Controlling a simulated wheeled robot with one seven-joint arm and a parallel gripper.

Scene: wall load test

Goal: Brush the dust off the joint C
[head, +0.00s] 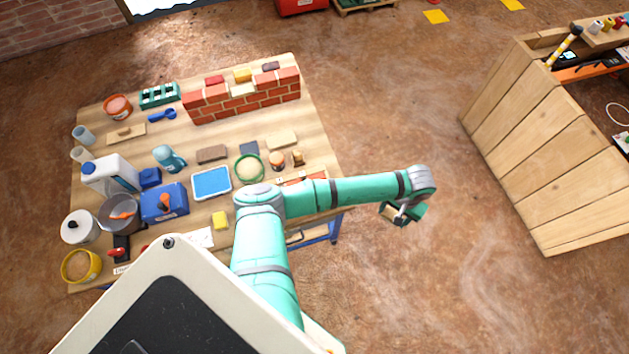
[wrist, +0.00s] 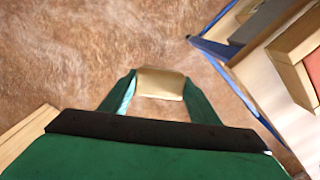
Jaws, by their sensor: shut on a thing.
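A small red brick wall (head: 242,102) with pale joints stands at the back of the wooden workbench (head: 205,140) in the head view. I cannot make out any letters on it, so I cannot tell which joint is C. My gripper (head: 402,212) hangs over the floor, right of the bench and well away from the wall. In the wrist view my gripper (wrist: 160,85) is shut on a tan block-like piece (wrist: 161,82), held between its green fingers. It may be a brush, but no bristles can be made out.
Buckets, bottles, a blue tray (head: 211,182), a green-rimmed bowl (head: 249,168) and loose bricks crowd the bench's left and front. A wooden crate-like stand (head: 545,150) with tools on top is at the right. The floor between is clear.

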